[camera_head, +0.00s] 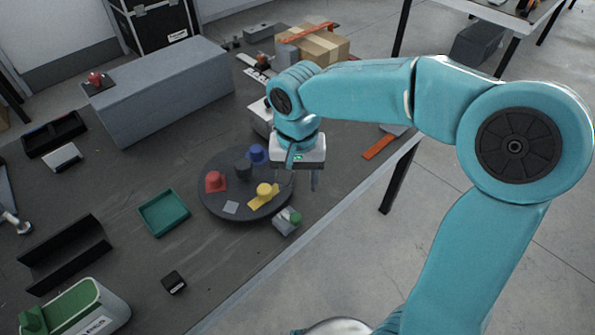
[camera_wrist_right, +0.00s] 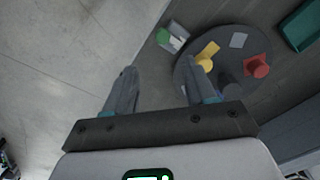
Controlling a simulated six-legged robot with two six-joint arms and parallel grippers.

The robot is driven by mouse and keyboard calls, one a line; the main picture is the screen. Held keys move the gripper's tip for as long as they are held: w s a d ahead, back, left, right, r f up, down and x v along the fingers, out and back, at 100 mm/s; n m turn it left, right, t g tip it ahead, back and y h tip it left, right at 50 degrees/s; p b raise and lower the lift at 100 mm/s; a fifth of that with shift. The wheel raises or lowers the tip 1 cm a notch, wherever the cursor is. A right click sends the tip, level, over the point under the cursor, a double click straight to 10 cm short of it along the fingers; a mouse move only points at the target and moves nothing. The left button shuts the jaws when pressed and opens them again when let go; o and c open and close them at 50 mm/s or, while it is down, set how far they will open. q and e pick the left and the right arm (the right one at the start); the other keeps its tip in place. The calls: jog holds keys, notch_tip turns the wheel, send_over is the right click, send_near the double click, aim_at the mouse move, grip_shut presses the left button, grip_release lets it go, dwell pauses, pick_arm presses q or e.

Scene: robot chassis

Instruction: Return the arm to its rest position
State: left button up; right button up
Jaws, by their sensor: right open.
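My right arm comes in from the right of the head view, a large teal arm bent over the table's edge. Its gripper (camera_head: 302,180) points down beside the right rim of a round dark turntable (camera_head: 213,203). In the right wrist view the gripper (camera_wrist_right: 157,85) has its two fingers spread wide, with nothing between them but floor and the table edge. The fingers are above the table and hold nothing. My left gripper is in neither view.
On the turntable are red (camera_head: 215,182), blue (camera_head: 256,154), dark (camera_head: 243,169) and yellow (camera_head: 264,190) pieces. A green-and-white block (camera_head: 287,221) stands beside it. A green tray (camera_head: 163,212), grey box (camera_head: 165,90) and cardboard box (camera_head: 318,46) are also on the table. Open floor lies right.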

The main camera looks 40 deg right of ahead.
jog(key=shift+r, duration=0.65)
